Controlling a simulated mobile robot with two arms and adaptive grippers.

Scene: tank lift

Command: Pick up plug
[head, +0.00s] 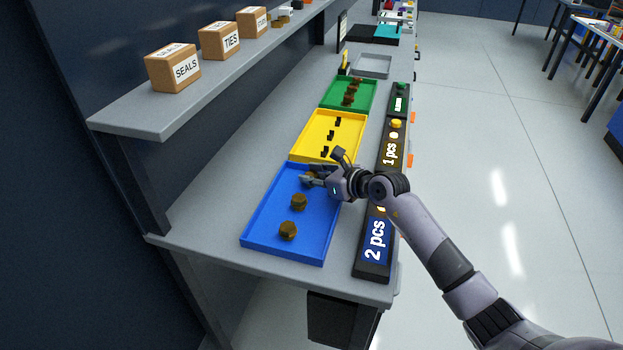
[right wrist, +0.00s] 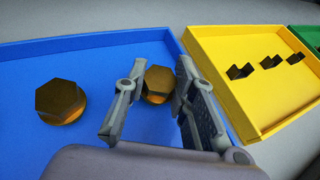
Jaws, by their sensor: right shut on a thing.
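The blue tray (head: 258,223) holds brown-gold hexagonal plugs. One plug (head: 288,230) lies near its front end and another plug (head: 299,202) lies in its middle. My right gripper (head: 308,179) is low over the tray's far end, shut on a third plug (right wrist: 157,84), which shows between the two fingers in the right wrist view. In the head view the gripper mostly hides this plug. A free plug (right wrist: 60,101) lies on the blue floor to the left of the fingers in the right wrist view. My left gripper is in neither view.
A yellow tray (head: 301,144) with small black parts adjoins the blue tray, with a green tray (head: 327,100) beyond. A dark label strip (head: 374,240) reading "2 pcs" runs along the right. A shelf (head: 160,122) with boxes overhangs on the left.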

